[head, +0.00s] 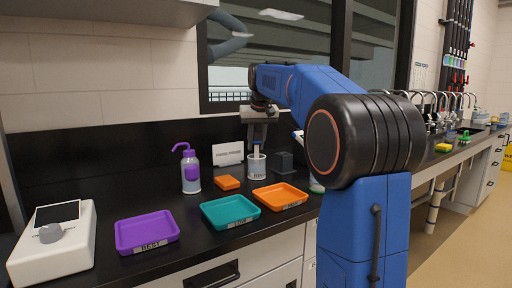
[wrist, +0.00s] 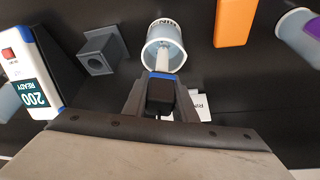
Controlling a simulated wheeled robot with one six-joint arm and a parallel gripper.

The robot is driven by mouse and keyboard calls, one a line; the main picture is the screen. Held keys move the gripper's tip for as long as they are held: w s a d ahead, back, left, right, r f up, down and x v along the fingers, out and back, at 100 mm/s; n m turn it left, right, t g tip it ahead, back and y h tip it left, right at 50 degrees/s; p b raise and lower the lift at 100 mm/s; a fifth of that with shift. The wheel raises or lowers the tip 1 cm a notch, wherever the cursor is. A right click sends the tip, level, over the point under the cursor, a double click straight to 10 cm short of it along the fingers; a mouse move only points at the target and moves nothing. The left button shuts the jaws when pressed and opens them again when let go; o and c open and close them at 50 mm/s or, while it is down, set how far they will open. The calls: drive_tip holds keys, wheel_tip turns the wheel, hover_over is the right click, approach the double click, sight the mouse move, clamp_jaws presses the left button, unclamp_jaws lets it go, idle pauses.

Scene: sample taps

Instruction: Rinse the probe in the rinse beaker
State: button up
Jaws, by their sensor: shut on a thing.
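The probe has a black handle (wrist: 160,97) with a blue band and a pale shaft. My gripper (wrist: 160,90) is shut on the handle, one finger on each side. In the wrist view the shaft reaches over the mouth and appears to go into the beaker; I cannot tell how deep the tip is. In the head view my gripper (head: 258,128) is right above the beaker (head: 256,168), which stands upright on the black counter.
A dark grey square holder (head: 284,162) stands right of the beaker. An orange block (head: 227,182) and a purple-topped wash bottle (head: 190,172) are left. A white card (head: 228,153) stands behind. Purple (head: 146,233), teal (head: 230,211) and orange (head: 280,196) trays lie in front.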

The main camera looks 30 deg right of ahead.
drive_tip(key=shift+r, duration=3.95)
drive_tip(key=shift+r, duration=0.1)
drive_tip(key=shift+r, duration=1.4)
drive_tip(key=shift+s, duration=0.1)
